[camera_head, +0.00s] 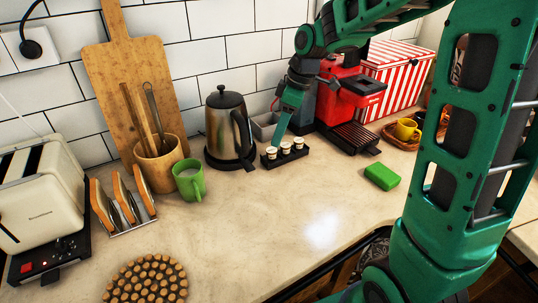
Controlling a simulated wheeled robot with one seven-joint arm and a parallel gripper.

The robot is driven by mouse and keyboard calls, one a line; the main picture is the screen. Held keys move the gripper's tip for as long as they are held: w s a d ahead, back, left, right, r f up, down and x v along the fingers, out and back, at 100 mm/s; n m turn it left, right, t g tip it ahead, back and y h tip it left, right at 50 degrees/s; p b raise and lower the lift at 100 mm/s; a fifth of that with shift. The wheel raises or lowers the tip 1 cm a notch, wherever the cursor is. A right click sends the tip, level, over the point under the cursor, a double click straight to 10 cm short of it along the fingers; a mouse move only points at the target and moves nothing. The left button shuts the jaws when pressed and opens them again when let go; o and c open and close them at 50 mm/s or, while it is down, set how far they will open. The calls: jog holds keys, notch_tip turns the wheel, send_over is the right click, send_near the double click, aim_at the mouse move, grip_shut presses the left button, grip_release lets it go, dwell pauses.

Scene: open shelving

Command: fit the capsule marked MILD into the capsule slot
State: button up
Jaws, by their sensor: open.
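Three small pale capsules stand in a row in a black holder (275,164) on the counter: a left capsule (271,152), a middle capsule (285,148) and a right capsule (299,143). Their markings are too small to read, so I cannot tell which is MILD. The red coffee machine (365,86) stands behind and right of the holder. Its capsule slot cannot be made out, and my arm hides part of the machine's left side. My gripper (275,142) is open, pointing down just above and behind the left capsule. It appears empty.
A steel kettle (222,128) stands close left of the holder. A green sponge (382,177) lies to the right, near a wooden tray with a yellow cup (406,129). A red-striped box (397,72) stands behind the machine. The counter's front middle is clear.

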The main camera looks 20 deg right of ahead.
aim_at(272, 150)
jog(key=shift+a+x, duration=0.1)
jog(key=shift+x, duration=1.4)
jog(key=shift+a+x, duration=0.15)
jog(key=shift+x, duration=1.35)
jog(key=c, duration=1.1)
